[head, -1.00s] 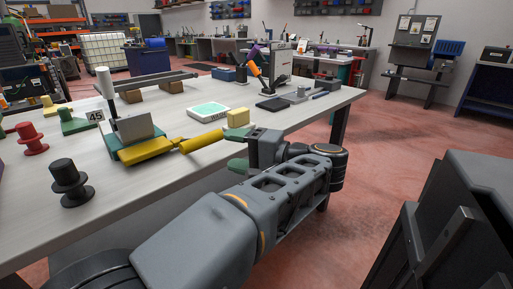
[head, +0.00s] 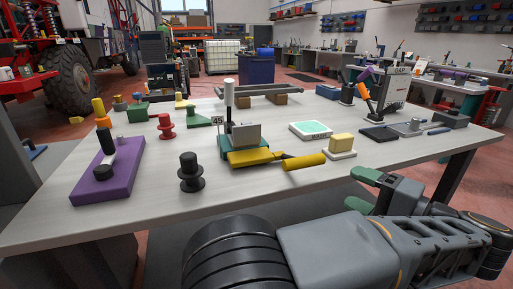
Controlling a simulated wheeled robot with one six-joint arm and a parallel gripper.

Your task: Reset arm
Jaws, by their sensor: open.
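My arm lies folded along the front edge of the workbench in the head view. My gripper (head: 365,190) is at the bench's front right edge, with green finger pads apart and nothing between them. The yellow-handled tool (head: 303,161) lies on the bench to the left of and beyond the gripper, apart from it. A yellow block on a white base (head: 341,145) stands on the bench just beyond the gripper. Part of the gripper is hidden by its own body and my arm.
The workbench (head: 130,208) carries a purple block with a handled tool (head: 110,180), a black spool (head: 191,172), a red spool (head: 166,127) and a fixture marked 45 (head: 246,135). A truck wheel (head: 68,80) stands at the far left. The bench's front left is clear.

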